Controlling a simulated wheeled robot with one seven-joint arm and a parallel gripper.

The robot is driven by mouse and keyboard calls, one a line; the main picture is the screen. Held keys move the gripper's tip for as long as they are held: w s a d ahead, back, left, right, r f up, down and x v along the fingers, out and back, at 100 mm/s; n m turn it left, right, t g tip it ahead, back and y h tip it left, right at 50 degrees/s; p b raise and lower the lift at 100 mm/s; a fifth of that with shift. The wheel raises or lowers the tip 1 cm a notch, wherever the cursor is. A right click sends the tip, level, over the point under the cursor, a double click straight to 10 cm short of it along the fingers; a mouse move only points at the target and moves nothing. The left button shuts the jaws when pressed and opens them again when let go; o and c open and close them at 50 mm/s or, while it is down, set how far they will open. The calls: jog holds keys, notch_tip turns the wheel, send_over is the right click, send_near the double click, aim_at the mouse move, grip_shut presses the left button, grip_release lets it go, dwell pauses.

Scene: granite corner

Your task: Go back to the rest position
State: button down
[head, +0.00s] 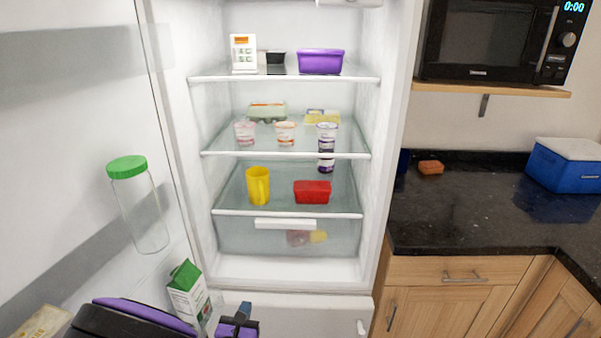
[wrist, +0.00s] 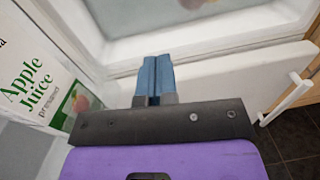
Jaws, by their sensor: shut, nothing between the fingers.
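My gripper (head: 237,325) is at the bottom of the head view, low in front of the open fridge, close to the door's lower shelf. In the wrist view its two blue fingertips (wrist: 154,78) are together, with nothing between them. An apple juice carton (head: 187,291) stands in the door just left of my gripper. It also shows at the left of the wrist view (wrist: 40,80), apart from the fingers.
The fridge door stands open at the left, holding a green-lidded jar (head: 130,168). Fridge shelves hold a yellow mug (head: 258,187), red tub (head: 312,192) and purple tub (head: 321,62). A drawer handle (wrist: 288,97) juts out at right. The dark counter (head: 450,211) is mostly clear.

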jog(key=w+d+r+m+g+h, duration=0.35)
jog(key=d+r+m+g, duration=0.5)
jog(key=d+r, duration=0.6)
jog(key=w+d+r+m+g+h, duration=0.2)
jog(key=d+r+m+g+h, duration=0.25)
jog(key=d+r+m, duration=0.9)
jog(key=s+d+r+m+g+y, duration=0.3)
jog(key=s+d+r+m+y, duration=0.3)
jog(key=s+d+r, duration=0.65)
jog(key=s+d+r+m+t+y, duration=0.3)
jog(key=s+r+m, duration=0.3)
jog(key=s, duration=0.6)
jog(key=shift+s+d+r+t+y, duration=0.15)
jog(key=shift+d+r+t+y, duration=0.25)
jog(key=shift+d+r+y, duration=0.2)
jog(key=shift+s+a, duration=0.1)
